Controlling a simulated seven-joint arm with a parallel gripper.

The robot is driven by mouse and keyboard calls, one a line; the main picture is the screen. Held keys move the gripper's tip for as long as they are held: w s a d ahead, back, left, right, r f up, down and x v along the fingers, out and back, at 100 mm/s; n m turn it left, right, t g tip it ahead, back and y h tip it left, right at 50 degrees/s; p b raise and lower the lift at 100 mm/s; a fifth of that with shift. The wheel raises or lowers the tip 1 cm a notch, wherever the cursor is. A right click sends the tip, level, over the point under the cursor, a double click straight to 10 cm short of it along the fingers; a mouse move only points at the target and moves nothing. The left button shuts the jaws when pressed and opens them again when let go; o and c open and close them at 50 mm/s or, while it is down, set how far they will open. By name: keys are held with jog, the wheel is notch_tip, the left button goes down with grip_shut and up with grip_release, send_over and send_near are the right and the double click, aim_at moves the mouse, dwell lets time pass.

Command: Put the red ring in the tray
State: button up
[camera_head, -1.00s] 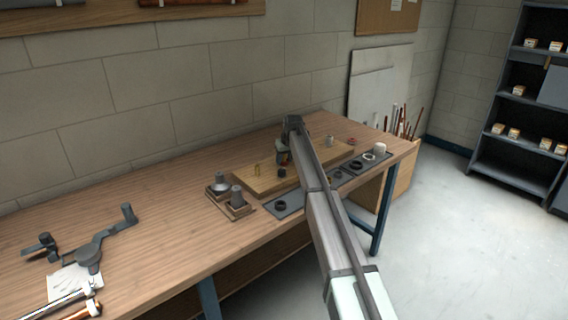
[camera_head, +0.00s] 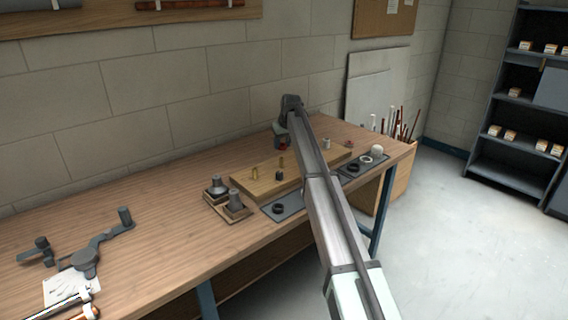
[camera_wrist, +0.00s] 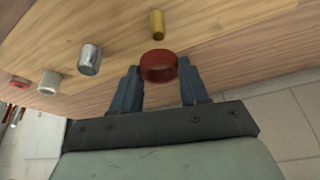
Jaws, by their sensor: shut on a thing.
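My gripper (camera_head: 283,145) is above the back of the wooden board (camera_head: 258,187) on the bench. In the wrist view its two dark fingers (camera_wrist: 160,84) are shut on a red ring (camera_wrist: 158,66), which sits between the fingertips. The ring shows as a small red spot below the gripper in the head view (camera_head: 283,147). A flat dark tray or mat (camera_head: 291,207) holding black rings lies along the board's front edge. Its middle is hidden by my arm. I cannot tell for certain that it is the tray.
Brass pegs (camera_head: 281,162), a black piece (camera_head: 279,176) and a metal cylinder (camera_head: 326,143) stand on the board. A wooden holder (camera_head: 217,207) with two grey fittings stands left of the board. The bench left of it is partly clear.

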jog(key=s+d, duration=0.2)
jog(key=s, duration=0.5)
send_over(292, 201)
jog(key=s, duration=0.1)
notch_tip(292, 201, down, 2)
jog(key=shift+s+d+f, duration=0.1)
jog(key=shift+d+f, duration=0.05)
jog(key=shift+f, duration=2.3)
jog(key=shift+s+d+f, duration=0.1)
jog(key=shift+d+f, duration=0.05)
jog(key=shift+f, duration=2.25)
jog(key=shift+f, duration=0.1)
jog(key=o, duration=1)
jog(key=v, duration=1.2)
